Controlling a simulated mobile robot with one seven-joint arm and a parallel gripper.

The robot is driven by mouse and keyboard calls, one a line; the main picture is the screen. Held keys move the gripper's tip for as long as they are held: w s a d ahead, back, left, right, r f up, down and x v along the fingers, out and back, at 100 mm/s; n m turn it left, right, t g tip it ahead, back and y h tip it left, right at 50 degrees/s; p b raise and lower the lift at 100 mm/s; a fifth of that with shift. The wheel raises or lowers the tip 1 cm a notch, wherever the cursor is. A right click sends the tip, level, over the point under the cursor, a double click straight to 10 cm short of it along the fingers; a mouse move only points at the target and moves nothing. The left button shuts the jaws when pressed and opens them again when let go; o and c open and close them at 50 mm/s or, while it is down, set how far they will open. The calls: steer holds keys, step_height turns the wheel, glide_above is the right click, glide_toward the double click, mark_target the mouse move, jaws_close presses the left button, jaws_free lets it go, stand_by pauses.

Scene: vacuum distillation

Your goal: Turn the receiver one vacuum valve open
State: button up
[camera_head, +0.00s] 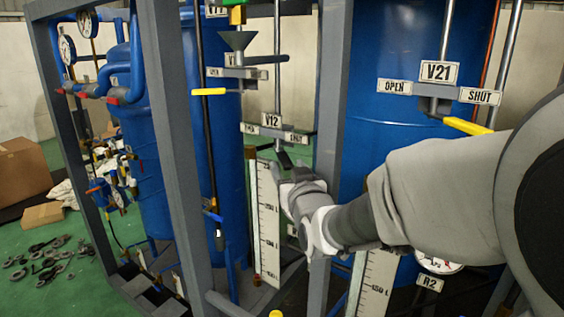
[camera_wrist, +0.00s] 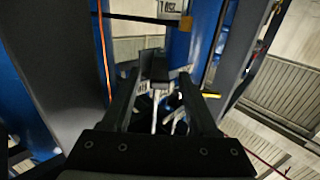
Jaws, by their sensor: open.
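The valve tagged V12 (camera_head: 275,121) is on a vertical pipe left of centre in the head view, with OPEN and SHUT plates on either side. No plate in view reads "receiver one", so I cannot confirm which valve bears that name. My gripper (camera_head: 284,168) is just below the V12 plates, and its arm reaches in from the right. In the wrist view my gripper (camera_wrist: 158,85) has its two fingers apart. A grey block (camera_wrist: 160,69) and pale rods show between or beyond them. Contact with the valve cannot be told. V12's handle is largely hidden.
Valve V21 (camera_head: 438,72) is at right, its yellow handle (camera_head: 467,126) on the SHUT side. Another yellow handle (camera_head: 208,91) is at upper left. Grey frame posts (camera_head: 180,150) and a white scale (camera_head: 267,220) stand close to my arm.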

mark_target(283, 150)
steer(key=shift+w+a, duration=0.25)
steer(key=shift+w, duration=0.9)
jaws_close()
stand_by(0.7)
